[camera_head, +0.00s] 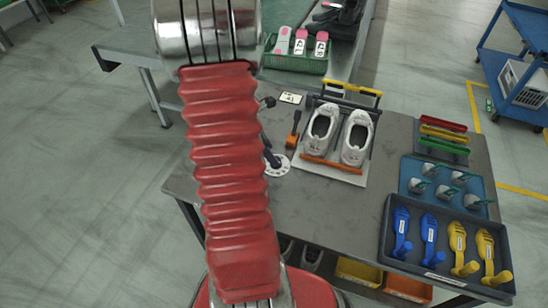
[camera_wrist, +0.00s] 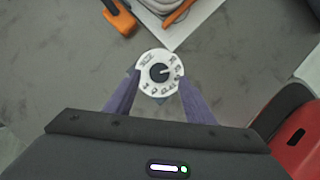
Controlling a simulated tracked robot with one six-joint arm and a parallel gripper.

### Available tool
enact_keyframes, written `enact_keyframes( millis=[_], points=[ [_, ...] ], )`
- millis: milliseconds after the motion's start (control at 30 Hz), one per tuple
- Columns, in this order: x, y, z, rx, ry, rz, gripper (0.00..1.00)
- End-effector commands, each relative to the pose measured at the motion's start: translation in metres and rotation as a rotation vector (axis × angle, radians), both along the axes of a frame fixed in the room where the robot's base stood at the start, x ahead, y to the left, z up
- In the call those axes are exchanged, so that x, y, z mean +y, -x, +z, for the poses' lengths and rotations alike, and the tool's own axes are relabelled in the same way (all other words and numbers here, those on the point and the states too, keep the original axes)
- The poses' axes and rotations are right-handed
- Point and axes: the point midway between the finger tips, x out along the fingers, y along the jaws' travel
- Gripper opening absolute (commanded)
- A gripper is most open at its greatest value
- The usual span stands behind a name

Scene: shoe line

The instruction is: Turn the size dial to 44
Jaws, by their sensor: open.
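The size dial (camera_wrist: 147,88) is a round white disc with dark markings around its rim and a black knob (camera_wrist: 158,73) in its centre. A pale mark on the knob points right and slightly up; the numbers are too small to read surely. The dial also shows on the grey table in the head view (camera_head: 284,168), left of the shoes. My gripper (camera_wrist: 158,82) is open, its two purple fingers to the left and right of the dial. I cannot tell how high the fingertips are above it. In the head view my red-sleeved arm hides part of the gripper.
White shoes (camera_head: 354,139) stand on a board with an orange bar, right of the dial. An orange-handled tool (camera_head: 293,130) and a small sign (camera_head: 290,98) lie behind it. A dark tray (camera_head: 433,272) with blue and yellow shoe forms is at right. Bare table lies in front.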

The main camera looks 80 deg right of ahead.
Motion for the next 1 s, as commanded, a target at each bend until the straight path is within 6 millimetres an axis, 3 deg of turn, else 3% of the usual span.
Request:
enact_keyframes(
  millis=[300,700,1000],
  points=[
    [-0.007,0.012,-0.034,0.000,-0.001,0.000,0.49],
    [-0.008,0.013,-0.039,-0.002,0.001,-0.001,0.49],
    [-0.008,0.013,-0.039,-0.002,0.001,-0.001,0.28]
  ],
)
